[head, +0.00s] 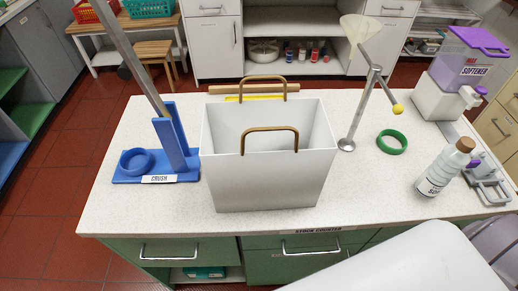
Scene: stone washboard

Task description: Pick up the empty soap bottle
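The soap bottle (437,175) is a pale, whitish bottle with a brown cork-like stopper and a dark-lettered label. It stands near the right end of the speckled white counter (345,200). It looks slightly tilted in this view. I cannot tell whether anything is inside it. Neither of my grippers shows in the head view, and nothing is seen holding the bottle.
A softener dispenser (440,98) and a metal frame (490,190) are close to the bottle. A green ring (392,142), a metal stand with funnel (349,143), a white handled box (265,180) and a blue crush stand (130,178) lie leftward. A pale rounded shape blocks the lower right.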

